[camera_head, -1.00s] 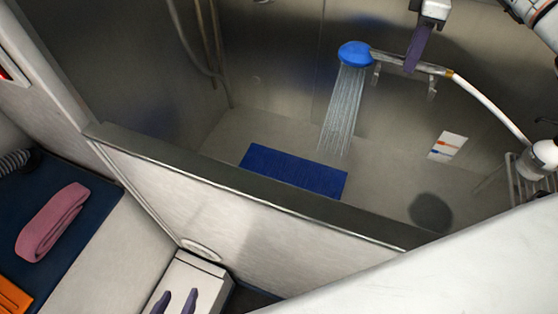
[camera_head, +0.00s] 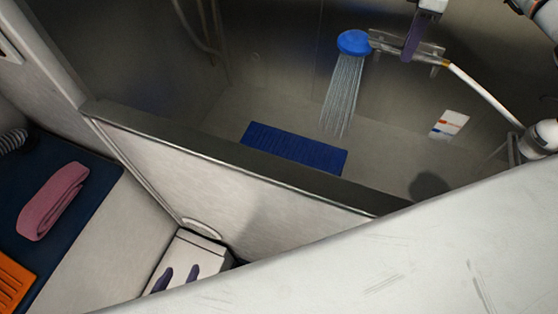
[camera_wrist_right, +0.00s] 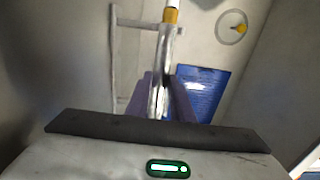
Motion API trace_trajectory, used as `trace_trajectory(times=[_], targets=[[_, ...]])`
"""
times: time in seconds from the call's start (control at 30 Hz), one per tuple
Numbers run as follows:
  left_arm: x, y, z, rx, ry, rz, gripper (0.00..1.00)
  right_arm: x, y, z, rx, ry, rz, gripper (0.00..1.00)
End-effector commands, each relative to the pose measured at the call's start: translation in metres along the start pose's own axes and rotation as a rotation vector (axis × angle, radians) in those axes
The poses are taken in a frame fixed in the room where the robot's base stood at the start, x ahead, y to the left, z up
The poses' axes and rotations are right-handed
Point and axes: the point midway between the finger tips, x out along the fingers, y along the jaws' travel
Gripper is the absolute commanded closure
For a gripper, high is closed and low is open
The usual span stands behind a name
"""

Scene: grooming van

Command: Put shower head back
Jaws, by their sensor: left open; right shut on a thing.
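The shower head (camera_head: 353,42) is blue and sprays water downward. Its silver handle (camera_head: 388,42) lies roughly level, and its white hose (camera_head: 485,91) runs off right from a yellow ring. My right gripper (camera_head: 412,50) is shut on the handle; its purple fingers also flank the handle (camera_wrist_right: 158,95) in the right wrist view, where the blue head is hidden. The metal wall holder (camera_head: 435,48) is right at the handle in the head view; whether they touch, I cannot tell. My left gripper (camera_head: 178,279) is open and empty at the lower left, outside the wash bay.
A blue mat (camera_head: 295,149) lies on the tub floor. The bay's front wall has a dark rim (camera_head: 230,152). A small wall chart (camera_head: 450,124) hangs at right. A pink towel (camera_head: 53,201) and an orange item (camera_head: 15,287) lie on a dark mat at left.

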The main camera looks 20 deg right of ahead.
Motion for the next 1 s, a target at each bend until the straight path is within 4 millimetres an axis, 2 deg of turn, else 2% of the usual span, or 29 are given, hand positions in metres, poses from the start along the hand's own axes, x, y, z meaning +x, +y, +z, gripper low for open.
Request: trace_trajectory(times=[0.47,0.5,0.6,0.87,1.0], targets=[[-0.0047,0.0007,-0.0055,0.0,0.002,0.0,0.57,0.0019,-0.0001,-0.0006,0.0,0.002,0.001,1.0],[-0.0047,0.0007,-0.0055,0.0,0.002,0.0,0.57,0.0019,-0.0001,-0.0006,0.0,0.002,0.001,0.76],[-0.0047,0.0007,-0.0055,0.0,0.002,0.0,0.57,0.0019,-0.0002,-0.0005,0.0,0.002,0.001,0.59],[-0.0046,0.0008,-0.0053,0.0,0.002,0.001,0.57,0.0029,-0.0005,0.0002,0.0,-0.001,-0.001,0.57],[-0.004,0.0007,-0.0046,0.0,0.001,0.001,0.57,-0.0048,0.0,-0.0003,0.0,0.001,0.001,0.57]])
